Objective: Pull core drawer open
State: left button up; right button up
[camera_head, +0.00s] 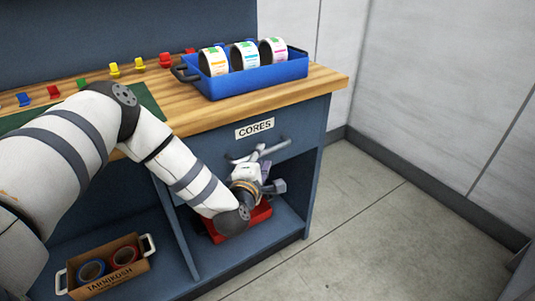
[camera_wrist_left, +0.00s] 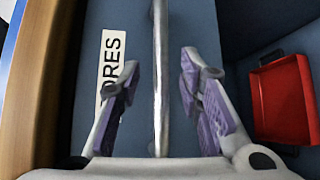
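The core drawer (camera_head: 215,148) has a blue front with a white CORES label (camera_head: 254,128) and sits flush under the bench top. Its grey bar handle (camera_head: 283,145) also shows in the left wrist view (camera_wrist_left: 160,40) as a metal bar against the blue front. My left gripper (camera_wrist_left: 160,82) is open, with one purple-padded finger on each side of the bar. There is a gap between each finger and the bar. In the head view my left gripper (camera_head: 265,160) is at the handle and partly covers it. My right gripper is not in view.
A red bin (camera_head: 262,213) stands on the shelf below the drawer, and a brown box (camera_head: 108,276) with rolls stands at lower left. A blue tray (camera_head: 262,80) of label rolls is on the wooden bench top (camera_head: 328,82). The floor at right is clear.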

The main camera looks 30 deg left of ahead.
aim_at(263, 154)
pick_arm(q)
jog(key=shift+x, duration=1.8)
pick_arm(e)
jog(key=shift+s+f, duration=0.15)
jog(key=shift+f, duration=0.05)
pick_arm(q)
grip_shut()
jog(key=shift+d, duration=0.15)
